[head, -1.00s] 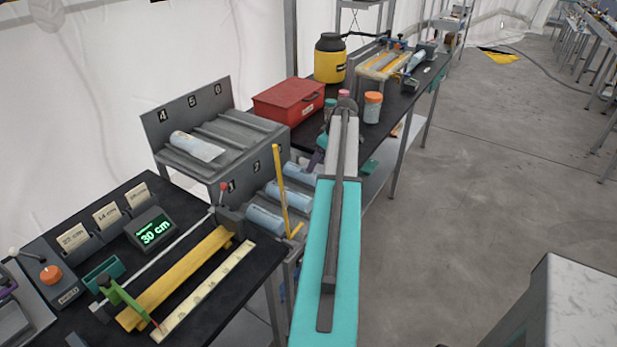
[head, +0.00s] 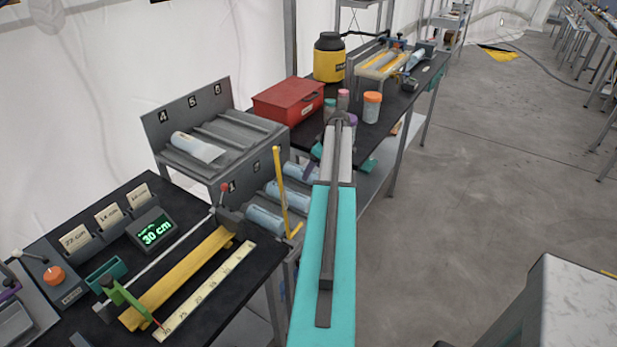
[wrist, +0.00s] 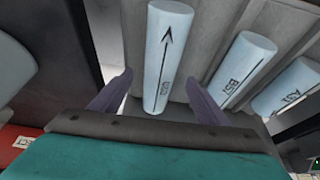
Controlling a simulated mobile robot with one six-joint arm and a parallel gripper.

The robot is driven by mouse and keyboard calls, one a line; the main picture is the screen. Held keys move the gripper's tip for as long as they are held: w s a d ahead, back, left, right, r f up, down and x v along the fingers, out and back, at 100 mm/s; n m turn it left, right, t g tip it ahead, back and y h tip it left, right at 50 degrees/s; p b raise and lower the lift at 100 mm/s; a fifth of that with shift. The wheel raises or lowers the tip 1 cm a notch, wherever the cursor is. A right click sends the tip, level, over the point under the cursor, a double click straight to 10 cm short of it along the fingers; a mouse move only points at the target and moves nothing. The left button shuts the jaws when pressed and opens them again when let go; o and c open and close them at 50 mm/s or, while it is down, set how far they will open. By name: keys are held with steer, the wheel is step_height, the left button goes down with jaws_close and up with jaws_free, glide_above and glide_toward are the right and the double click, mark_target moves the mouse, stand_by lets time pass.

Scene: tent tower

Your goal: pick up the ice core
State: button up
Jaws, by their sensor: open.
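Three pale blue ice cores lie in the lower tier of a grey rack (head: 226,192): a near one (head: 265,219), a middle one (head: 285,195) and a far one (head: 300,173). In the wrist view, my gripper (wrist: 157,98) is open, with one purple finger on each side of an ice core (wrist: 167,60) marked with a black arrow. Its lower end shows between the fingers, with gaps on both sides; I cannot tell the height between them. Two more labelled cores (wrist: 243,70) (wrist: 290,88) lie to the right. In the head view, my arm largely hides the gripper.
Another core (head: 198,147) lies in the upper tier. A yellow upright post (head: 280,190) stands in front of the lower tier. A red box (head: 287,99), a yellow jug (head: 329,60) and an orange-lidded jar (head: 372,106) stand on the bench behind. Open floor lies right.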

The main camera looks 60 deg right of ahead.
steer(key=shift+p+x, duration=0.65)
steer(key=shift+x, duration=1.15)
steer(key=shift+w, duration=0.1)
steer(key=c, duration=1.6)
steer(key=shift+r, duration=0.15)
steer(key=shift+c, duration=0.2)
step_height(320, 180, up, 9)
steer(key=b, duration=0.3)
steer(key=shift+r, duration=0.4)
steer(key=shift+r, duration=0.15)
